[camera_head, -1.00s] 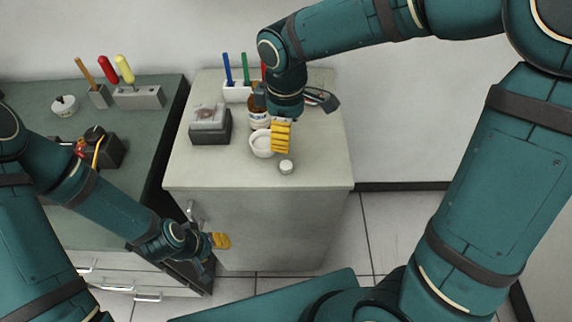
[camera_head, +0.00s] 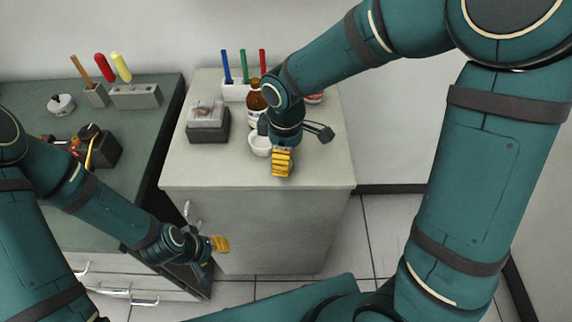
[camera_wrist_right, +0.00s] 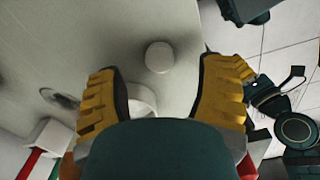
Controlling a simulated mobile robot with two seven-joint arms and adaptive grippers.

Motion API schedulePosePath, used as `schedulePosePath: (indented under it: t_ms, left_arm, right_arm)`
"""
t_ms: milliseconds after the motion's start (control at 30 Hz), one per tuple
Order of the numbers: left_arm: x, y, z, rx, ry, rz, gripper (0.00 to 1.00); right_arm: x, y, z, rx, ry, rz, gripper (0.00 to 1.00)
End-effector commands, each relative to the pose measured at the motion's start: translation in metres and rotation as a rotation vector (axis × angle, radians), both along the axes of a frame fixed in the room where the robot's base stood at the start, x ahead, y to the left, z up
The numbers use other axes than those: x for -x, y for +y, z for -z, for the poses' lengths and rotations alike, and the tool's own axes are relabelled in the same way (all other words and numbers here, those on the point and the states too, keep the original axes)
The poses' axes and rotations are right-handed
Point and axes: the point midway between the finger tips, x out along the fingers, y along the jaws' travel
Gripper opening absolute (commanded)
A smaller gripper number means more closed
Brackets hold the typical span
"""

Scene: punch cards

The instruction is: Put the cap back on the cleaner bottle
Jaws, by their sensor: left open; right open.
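A small white round cap (camera_wrist_right: 159,57) lies on the pale cabinet top, ahead of and between my right fingers in the right wrist view. In the head view the right gripper covers it. My right gripper (camera_head: 282,164) is open and empty, pointing down over the front part of the top; its yellow fingers (camera_wrist_right: 158,76) are spread to either side of the cap. A brown bottle (camera_head: 254,98) with a white label stands upright farther back, partly behind my right wrist. My left gripper (camera_head: 219,244) is open and empty, low in front of the cabinet, apart from both.
A white bowl (camera_head: 259,144) stands close behind the right fingers. A grey boxed device (camera_head: 208,127) is at left, a white pen holder (camera_head: 235,91) behind it. A red-and-white item (camera_head: 314,97) is at the back right. The front of the top (camera_head: 220,172) is clear.

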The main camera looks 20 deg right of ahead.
Motion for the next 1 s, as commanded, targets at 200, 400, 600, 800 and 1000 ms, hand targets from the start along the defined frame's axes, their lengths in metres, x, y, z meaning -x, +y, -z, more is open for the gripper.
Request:
schedulePosePath:
  t_ms: [200,400,600,800,1000]
  left_arm:
    - [-0.002,0.0,0.01,-0.001,-0.005,-0.002,0.47]
    - [-0.002,0.0,0.01,-0.001,-0.005,-0.002,0.47]
    - [-0.002,0.0,0.01,-0.001,-0.005,-0.002,0.47]
    - [-0.002,0.0,0.01,-0.001,-0.005,-0.002,0.47]
    - [-0.002,0.0,0.01,-0.001,-0.005,-0.002,0.47]
  right_arm:
    - [0.001,0.0,0.029,0.002,0.002,-0.001,0.68]
    - [0.0,0.0,0.031,0.0,-0.001,-0.001,0.68]
    - [0.0,0.0,0.031,0.001,0.0,-0.001,0.68]
    - [0.0,0.0,0.031,0.001,0.0,-0.001,0.37]
    - [0.0,0.0,0.031,0.001,0.0,-0.001,0.2]
